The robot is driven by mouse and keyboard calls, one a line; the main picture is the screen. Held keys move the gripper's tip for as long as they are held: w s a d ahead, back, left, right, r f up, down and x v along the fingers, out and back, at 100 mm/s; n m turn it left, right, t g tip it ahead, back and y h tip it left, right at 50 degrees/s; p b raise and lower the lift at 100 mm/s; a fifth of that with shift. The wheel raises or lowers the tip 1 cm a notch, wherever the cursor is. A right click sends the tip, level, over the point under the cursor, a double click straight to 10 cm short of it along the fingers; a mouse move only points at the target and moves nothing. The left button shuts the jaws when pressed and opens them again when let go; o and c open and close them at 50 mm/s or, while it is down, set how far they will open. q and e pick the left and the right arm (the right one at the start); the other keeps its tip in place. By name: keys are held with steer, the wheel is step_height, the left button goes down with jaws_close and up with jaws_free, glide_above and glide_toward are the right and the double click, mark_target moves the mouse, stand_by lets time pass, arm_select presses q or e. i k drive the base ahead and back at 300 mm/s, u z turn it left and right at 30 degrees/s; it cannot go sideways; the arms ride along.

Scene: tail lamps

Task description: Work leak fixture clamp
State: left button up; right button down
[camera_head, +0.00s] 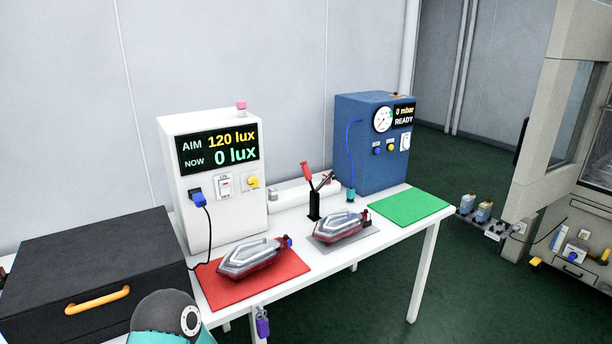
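The leak fixture clamp (314,205) stands on the white table, a black post with a red handle (307,172) raised up. A tail lamp (340,227) with a red and clear body lies on a grey plate (322,246) in front of the clamp. The blue leak tester (367,155) behind it reads 0 mbar, READY, and a blue hose (349,150) hangs down its left side. A second tail lamp (250,258) lies on a red mat (295,265). Neither gripper is in view; only a rounded grey and teal part of my arm shows at the bottom left.
A white light tester (180,150) reads AIM 120 lux, NOW 0 lux, with a blue plug and dark cable. A green mat (409,206) lies bare at the right. A black case (90,265) with an orange handle fills the left. A purple padlock (263,327) hangs at the front edge.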

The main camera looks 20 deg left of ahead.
mark_target(305, 167)
steer(key=u, duration=0.05)
steer(key=i, duration=1)
steer(key=z, duration=0.05)
